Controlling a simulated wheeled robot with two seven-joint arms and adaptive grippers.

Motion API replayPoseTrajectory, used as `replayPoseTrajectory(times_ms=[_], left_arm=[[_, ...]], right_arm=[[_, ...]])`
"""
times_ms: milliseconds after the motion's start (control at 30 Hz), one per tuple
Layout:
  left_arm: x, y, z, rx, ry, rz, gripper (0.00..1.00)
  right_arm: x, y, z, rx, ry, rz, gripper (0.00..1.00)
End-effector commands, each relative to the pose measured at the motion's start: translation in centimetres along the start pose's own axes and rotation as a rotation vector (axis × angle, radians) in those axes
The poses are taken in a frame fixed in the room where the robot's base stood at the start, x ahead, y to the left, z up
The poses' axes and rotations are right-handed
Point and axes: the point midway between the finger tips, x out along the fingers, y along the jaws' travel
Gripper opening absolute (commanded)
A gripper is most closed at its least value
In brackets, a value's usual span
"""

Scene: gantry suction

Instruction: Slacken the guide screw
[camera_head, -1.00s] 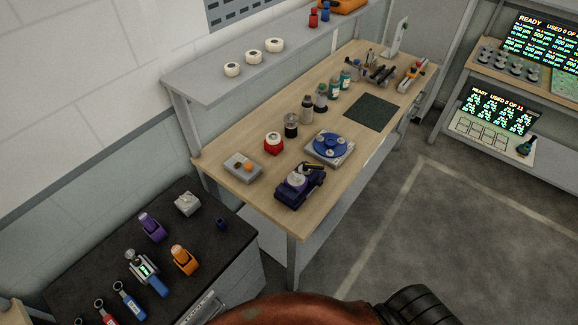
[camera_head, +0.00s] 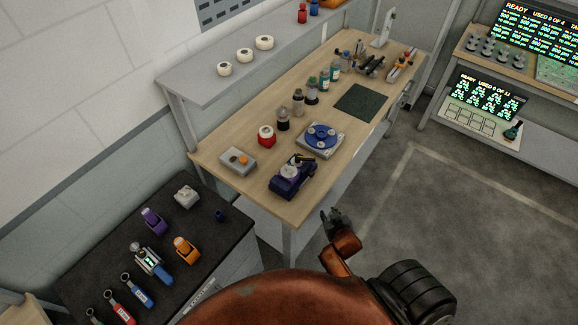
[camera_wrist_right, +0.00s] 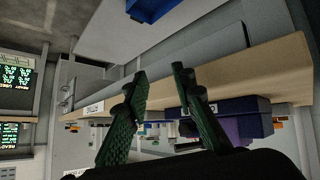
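I cannot make out a guide screw in either view. A dark purple device (camera_head: 291,181) with a pale round part and a black piece on top stands at the near edge of the wooden bench (camera_head: 262,204). My right gripper (camera_head: 333,218) is in front of the bench, to the right of its front leg and apart from the device. In the right wrist view my right gripper (camera_wrist_right: 160,74) has its two green fingers spread, with nothing between them. A purple body (camera_wrist_right: 235,118) shows there past the right finger, beside the bench edge. My left gripper is not in view.
A blue round-topped unit (camera_head: 319,138), a grey box with an orange knob (camera_head: 238,160), a red jar (camera_head: 266,136) and several bottles stand behind the device. A black-topped cabinet (camera_head: 216,244) with tools is at left. The floor at right is clear.

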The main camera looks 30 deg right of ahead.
Motion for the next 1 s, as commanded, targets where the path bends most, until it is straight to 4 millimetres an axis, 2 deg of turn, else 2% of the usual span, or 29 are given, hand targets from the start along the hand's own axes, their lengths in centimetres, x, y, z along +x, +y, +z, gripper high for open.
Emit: replayPoseTrajectory(times_ms=[33, 100, 300, 467, 567, 700, 900, 1000], left_arm=[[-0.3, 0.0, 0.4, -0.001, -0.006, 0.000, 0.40], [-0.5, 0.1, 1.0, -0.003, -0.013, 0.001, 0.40], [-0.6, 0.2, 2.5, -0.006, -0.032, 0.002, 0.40], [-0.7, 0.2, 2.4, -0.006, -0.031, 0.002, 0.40], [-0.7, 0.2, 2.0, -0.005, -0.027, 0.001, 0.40], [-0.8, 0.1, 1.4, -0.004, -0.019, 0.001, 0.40], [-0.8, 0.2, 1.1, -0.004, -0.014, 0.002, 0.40], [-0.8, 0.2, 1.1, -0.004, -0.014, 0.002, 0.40]], right_arm=[[-0.7, 0.7, -2.0, 0.014, 0.040, 0.012, 0.24], [-1.0, 1.5, -4.5, 0.034, 0.113, 0.028, 0.24], [-0.3, 2.0, -8.6, 0.060, 0.275, 0.028, 0.24], [0.2, 1.5, -11.4, 0.065, 0.404, -0.005, 0.24], [0.4, 0.7, -13.3, 0.064, 0.493, -0.049, 0.24], [0.4, -1.7, -15.8, 0.053, 0.626, -0.159, 0.24], [0.0, -5.6, -17.0, 0.033, 0.731, -0.338, 0.24], [-0.2, -6.6, -17.2, 0.029, 0.748, -0.384, 0.24]])
